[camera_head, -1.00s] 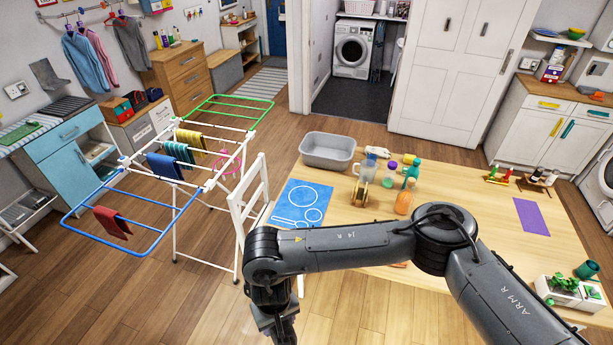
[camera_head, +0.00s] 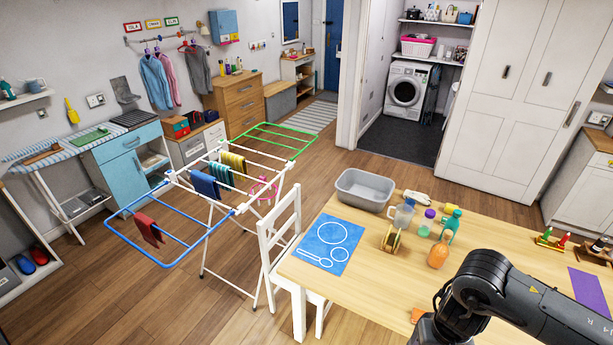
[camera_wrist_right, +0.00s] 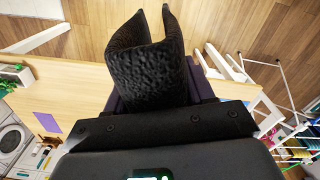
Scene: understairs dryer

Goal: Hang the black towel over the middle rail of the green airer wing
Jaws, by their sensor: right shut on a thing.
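The black towel (camera_wrist_right: 146,62) hangs folded in my right gripper (camera_wrist_right: 152,92) in the right wrist view. The gripper is shut on it, and the towel covers most of the fingers. The airer's green wing (camera_head: 290,130) stands out at the back right of the white airer (camera_head: 208,185) in the head view. Its rails look bare. In the head view only part of my right arm shows at the lower right, and its gripper is out of frame, well away from the green wing. My left gripper is in neither view.
Blue (camera_head: 203,184), teal and yellow cloths hang on the airer's middle; a red cloth (camera_head: 149,229) hangs on its blue wing. A white chair (camera_head: 283,240) stands between the airer and the wooden table (camera_head: 380,285). A grey tub (camera_head: 363,190) sits at the table's far edge.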

